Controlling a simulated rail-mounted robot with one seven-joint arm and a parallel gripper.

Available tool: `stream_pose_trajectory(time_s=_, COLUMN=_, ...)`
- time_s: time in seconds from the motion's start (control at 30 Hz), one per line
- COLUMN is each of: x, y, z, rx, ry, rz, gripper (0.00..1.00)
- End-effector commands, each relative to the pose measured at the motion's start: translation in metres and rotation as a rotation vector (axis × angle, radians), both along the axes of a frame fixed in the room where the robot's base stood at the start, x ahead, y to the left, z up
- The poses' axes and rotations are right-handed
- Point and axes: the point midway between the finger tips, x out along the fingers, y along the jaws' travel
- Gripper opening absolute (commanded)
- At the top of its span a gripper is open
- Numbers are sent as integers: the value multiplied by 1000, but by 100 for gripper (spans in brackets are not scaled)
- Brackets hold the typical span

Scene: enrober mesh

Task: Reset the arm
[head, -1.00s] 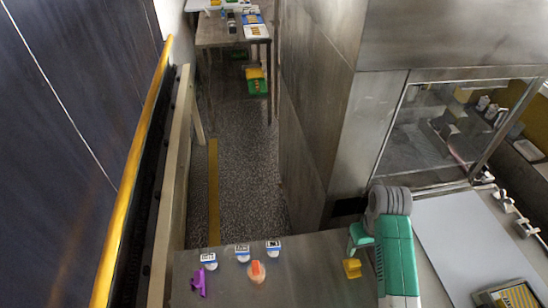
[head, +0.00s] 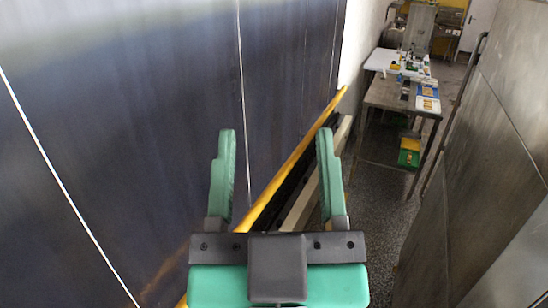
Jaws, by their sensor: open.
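My gripper (head: 276,180) is in the lower middle of the head view. Its two green fingers point up and stand wide apart, with nothing between them. Behind the fingers the dark wall panel, a yellow rail and a pale beam show through the gap. The gripper looks upright in the picture, and its black palm plate faces the camera. The rest of my arm is hidden below the picture edge.
A dark panelled wall (head: 120,120) fills the left, with a yellow rail (head: 310,145) along it. A metal wall (head: 490,170) stands at the right. A narrow floor aisle (head: 383,185) leads to a far table (head: 390,97) with several small items. A green and yellow bin (head: 409,152) is under it.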

Motion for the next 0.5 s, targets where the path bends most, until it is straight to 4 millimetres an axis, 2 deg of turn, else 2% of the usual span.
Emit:
stream_pose_trajectory(time_s=0.03, x=-11, y=5, z=7, rx=5, ry=-35, rz=12, gripper=61)
stream_pose_trajectory(time_s=0.13, x=-20, y=9, z=13, rx=9, ry=-65, rz=20, gripper=61)
stream_pose_trajectory(time_s=0.4, x=-19, y=8, z=13, rx=8, ry=-63, rz=20, gripper=61)
stream_pose_trajectory(time_s=0.5, x=-19, y=8, z=35, rx=10, ry=-62, rz=22, gripper=61)
